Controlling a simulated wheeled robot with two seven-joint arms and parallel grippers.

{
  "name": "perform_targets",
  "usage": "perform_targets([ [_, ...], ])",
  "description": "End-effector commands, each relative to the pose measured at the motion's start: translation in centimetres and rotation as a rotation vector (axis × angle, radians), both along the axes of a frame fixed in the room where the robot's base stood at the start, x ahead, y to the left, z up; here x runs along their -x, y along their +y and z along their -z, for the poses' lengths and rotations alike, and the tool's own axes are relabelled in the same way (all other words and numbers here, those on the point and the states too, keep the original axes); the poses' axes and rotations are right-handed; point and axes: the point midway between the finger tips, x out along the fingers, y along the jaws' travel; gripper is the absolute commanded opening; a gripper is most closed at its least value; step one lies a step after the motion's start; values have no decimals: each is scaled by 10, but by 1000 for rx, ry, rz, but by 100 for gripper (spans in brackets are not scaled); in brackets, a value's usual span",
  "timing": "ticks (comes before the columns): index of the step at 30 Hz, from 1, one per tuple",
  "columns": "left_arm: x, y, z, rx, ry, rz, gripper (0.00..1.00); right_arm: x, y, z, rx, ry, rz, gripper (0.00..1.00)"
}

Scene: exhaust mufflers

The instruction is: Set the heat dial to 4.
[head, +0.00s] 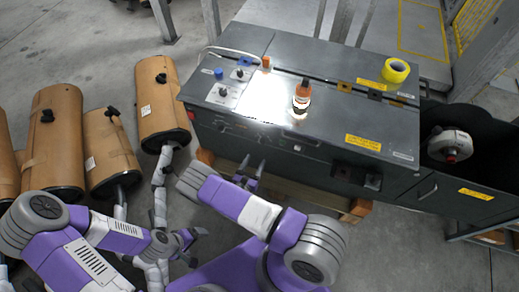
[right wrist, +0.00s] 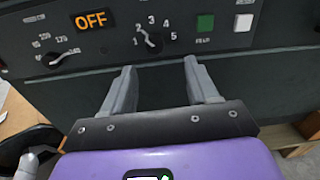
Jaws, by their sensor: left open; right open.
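The heat dial (right wrist: 152,42) is a dark knob with a light pointer on the machine's front panel, with numbers 1 to 5 around it. Its pointer leans up-left, seemingly towards 2. My right gripper (right wrist: 160,70) is open and empty. In the right wrist view, its two fingertips are below the dial, one to each side, and do not hold it. In the head view, my right gripper (head: 253,167) is in front of the machine (head: 330,125); the dial is too small to make out there. My left gripper (head: 193,243) is open and empty, low at the left.
An orange OFF display (right wrist: 91,20), a second dial (right wrist: 56,58), a green button (right wrist: 205,24) and a white button (right wrist: 243,22) share the panel. A bottle (head: 302,96) and yellow tape (head: 396,70) stand on top. Brown mufflers (head: 160,95) stand at the left.

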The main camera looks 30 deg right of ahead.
Motion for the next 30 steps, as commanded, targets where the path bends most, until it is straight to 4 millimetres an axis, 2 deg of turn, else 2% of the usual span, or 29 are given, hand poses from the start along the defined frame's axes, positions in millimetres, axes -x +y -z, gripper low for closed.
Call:
perform_targets([
  [4,0,0,4,0,0,0,93,-14,-5,-1,16,-15,-32,59],
  [15,0,0,19,0,0,0,93,-48,-47,-1,14,-12,-28,59],
  [27,0,0,21,0,0,0,93,-54,-54,-2,14,-10,-28,59],
  [30,0,0,21,0,0,0,93,-53,-54,-2,14,-10,-28,43],
])
